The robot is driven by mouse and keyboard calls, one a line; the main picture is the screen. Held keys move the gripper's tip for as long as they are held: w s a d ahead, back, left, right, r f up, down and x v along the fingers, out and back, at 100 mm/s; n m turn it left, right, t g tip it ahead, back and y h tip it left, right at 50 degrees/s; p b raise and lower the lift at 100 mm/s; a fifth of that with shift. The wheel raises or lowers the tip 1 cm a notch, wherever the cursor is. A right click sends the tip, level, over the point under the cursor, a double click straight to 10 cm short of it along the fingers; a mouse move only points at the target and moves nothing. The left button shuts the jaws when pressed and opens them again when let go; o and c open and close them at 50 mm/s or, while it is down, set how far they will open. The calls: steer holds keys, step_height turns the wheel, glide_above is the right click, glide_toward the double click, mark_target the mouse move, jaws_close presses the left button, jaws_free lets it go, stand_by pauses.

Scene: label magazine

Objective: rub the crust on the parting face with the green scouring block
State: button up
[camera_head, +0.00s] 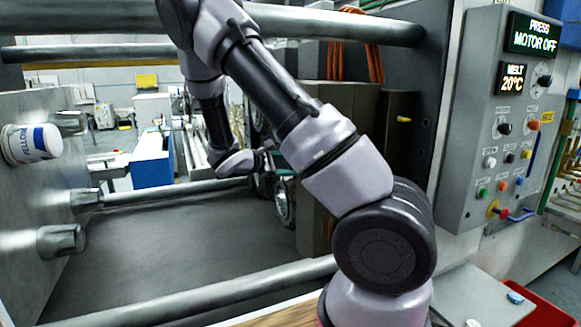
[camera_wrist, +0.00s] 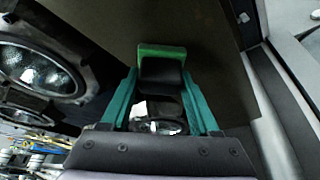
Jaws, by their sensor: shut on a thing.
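My gripper (camera_wrist: 160,78) is shut on the scouring block (camera_wrist: 161,51), which has a green pad on top and a black body between the teal fingers. The pad lies against or just off the brown-grey parting face (camera_wrist: 215,45); I cannot tell if it touches. In the head view the mould block (camera_head: 345,105) stands right of centre, and my arm hides much of its face and my gripper. No crust can be made out clearly in either view.
Round shiny metal-rimmed cavities (camera_wrist: 30,68) lie left of the gripper in the wrist view. Tie bars (camera_head: 190,304) cross the press at front and back. A white tub (camera_head: 30,144) is on the left platen. A control panel (camera_head: 510,120) reads "MOTOR OFF" at right.

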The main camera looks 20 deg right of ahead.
steer(key=shift+r, duration=0.1)
steer(key=shift+a, duration=2.9)
steer(key=a, duration=0.3)
steer(key=shift+w, duration=0.1)
